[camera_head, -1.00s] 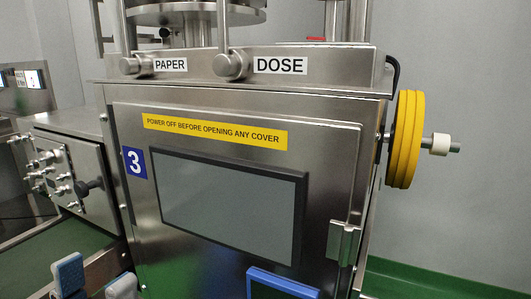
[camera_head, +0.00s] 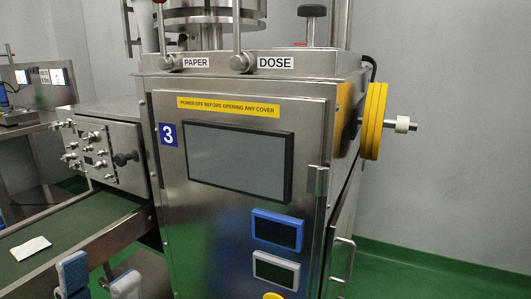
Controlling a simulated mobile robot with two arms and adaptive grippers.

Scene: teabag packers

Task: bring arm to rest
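My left gripper (camera_head: 99,279) shows at the bottom left edge of the head view. Its two fingertips, one with a blue-grey pad and one whitish, stand apart with nothing seen between them. The rest of that arm is below the picture. The gripper appears in front of the side rails of a green conveyor; I cannot tell its distance from them. My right gripper is not in view.
A steel machine (camera_head: 221,104) marked 3 fills the middle, with a dark screen (camera_head: 237,161) and yellow discs (camera_head: 374,120) on its right. A green conveyor (camera_head: 85,218) at left carries a white packet (camera_head: 30,248). Green floor (camera_head: 440,270) is clear at right.

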